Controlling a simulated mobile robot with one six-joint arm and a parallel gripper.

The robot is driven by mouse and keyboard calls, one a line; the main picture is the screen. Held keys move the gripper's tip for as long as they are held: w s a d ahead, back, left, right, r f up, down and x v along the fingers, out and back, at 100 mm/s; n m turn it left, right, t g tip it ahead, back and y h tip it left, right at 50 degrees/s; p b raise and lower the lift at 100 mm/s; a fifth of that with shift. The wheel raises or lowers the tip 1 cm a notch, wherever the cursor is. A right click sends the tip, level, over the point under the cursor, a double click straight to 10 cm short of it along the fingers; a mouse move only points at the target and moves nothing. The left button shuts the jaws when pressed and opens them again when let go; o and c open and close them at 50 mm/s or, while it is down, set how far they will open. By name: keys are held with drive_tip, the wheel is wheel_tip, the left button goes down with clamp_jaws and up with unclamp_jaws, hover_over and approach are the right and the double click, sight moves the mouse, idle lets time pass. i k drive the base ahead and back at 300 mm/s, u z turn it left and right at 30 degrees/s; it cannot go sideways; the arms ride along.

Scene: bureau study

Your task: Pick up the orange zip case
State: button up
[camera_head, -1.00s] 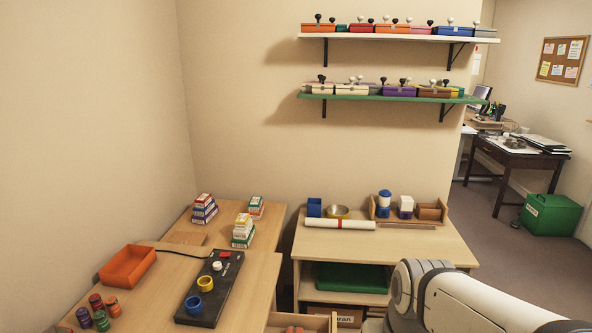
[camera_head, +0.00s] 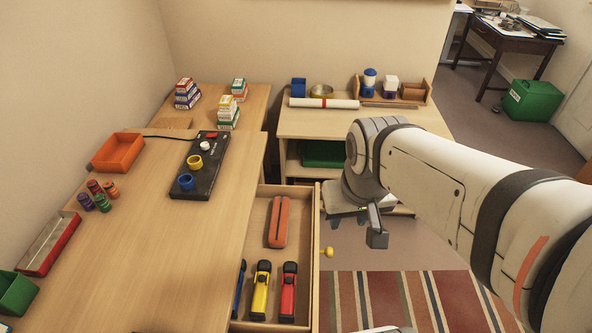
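The orange zip case (camera_head: 278,222) lies lengthwise in the upper part of an open wooden drawer (camera_head: 312,275). It has a dark line along its middle. My gripper (camera_head: 362,222) hangs at the end of my arm, right of the drawer and apart from the case. Its wrist hides part of it, and I cannot tell how far its fingers are apart. I see nothing held in it.
Yellow and red tools (camera_head: 261,290) and a blue one lie below the case in the drawer. A yellow knob (camera_head: 327,252) sticks out from the drawer front. The desk (camera_head: 150,250) is left; a shelf table (camera_head: 290,128) stands behind. Striped rug (camera_head: 385,300) lies right.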

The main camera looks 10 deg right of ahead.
sight(279, 229)
drive_tip(key=u, duration=1.55)
drive_tip(key=k, duration=0.9)
drive_tip(key=z, duration=0.95)
drive_tip(key=i, duration=0.5)
drive_tip(key=u, duration=0.05)
